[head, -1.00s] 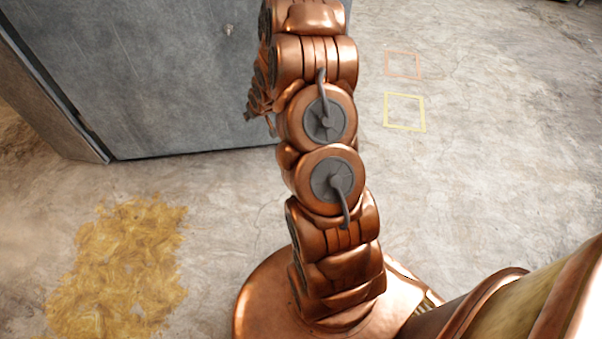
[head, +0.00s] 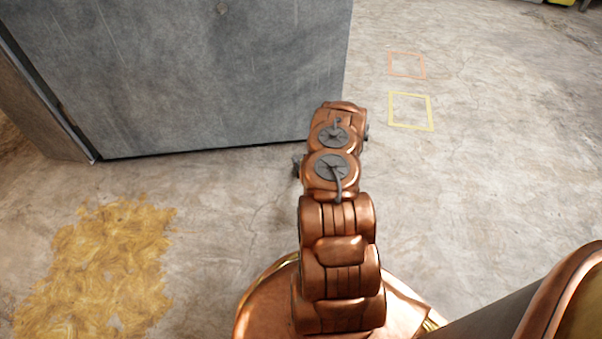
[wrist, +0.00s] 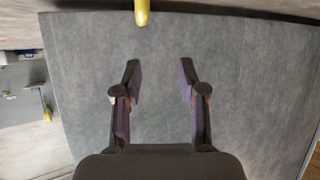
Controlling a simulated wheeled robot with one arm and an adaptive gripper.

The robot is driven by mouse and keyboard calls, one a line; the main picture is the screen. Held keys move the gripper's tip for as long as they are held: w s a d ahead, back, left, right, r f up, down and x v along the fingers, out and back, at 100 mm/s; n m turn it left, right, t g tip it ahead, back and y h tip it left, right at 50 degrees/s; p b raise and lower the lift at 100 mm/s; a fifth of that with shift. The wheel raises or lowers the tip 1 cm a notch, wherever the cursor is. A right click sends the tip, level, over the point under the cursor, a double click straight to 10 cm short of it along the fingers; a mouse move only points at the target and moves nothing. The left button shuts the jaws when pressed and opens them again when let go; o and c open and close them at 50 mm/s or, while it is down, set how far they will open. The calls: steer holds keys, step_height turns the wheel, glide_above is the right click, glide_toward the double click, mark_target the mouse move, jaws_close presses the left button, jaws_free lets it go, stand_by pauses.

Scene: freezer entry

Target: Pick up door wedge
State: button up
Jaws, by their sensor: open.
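My gripper (wrist: 160,75) is open and empty in the wrist view, its two dark fingers spread in front of a large grey panel. A small yellow piece (wrist: 142,11) shows at the top edge of that view, beyond the fingertips and slightly left of the gap between them. I cannot tell whether it is the door wedge, as it is cut off by the frame. I cannot make out a door wedge in the head view. There my arm hides most of the gripper.
A big grey door panel (head: 200,75) stands at the upper left of the head view. A yellow-brown patch (head: 105,275) marks the floor at lower left. Orange (head: 407,53) and yellow (head: 397,94) outlined squares lie at the right. The concrete floor around them is clear.

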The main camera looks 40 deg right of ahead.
steer(key=shift+h, duration=0.3)
steer(key=f, duration=0.1)
steer(key=s+f+b, duration=0.1)
steer(key=f, duration=0.1)
steer(key=s+d+f, duration=0.1)
steer(key=shift+s+f, duration=0.2)
steer(key=shift+s, duration=0.05)
steer(key=shift+b+x, duration=2.3)
steer(key=shift+x, duration=1.4)
jaws_close()
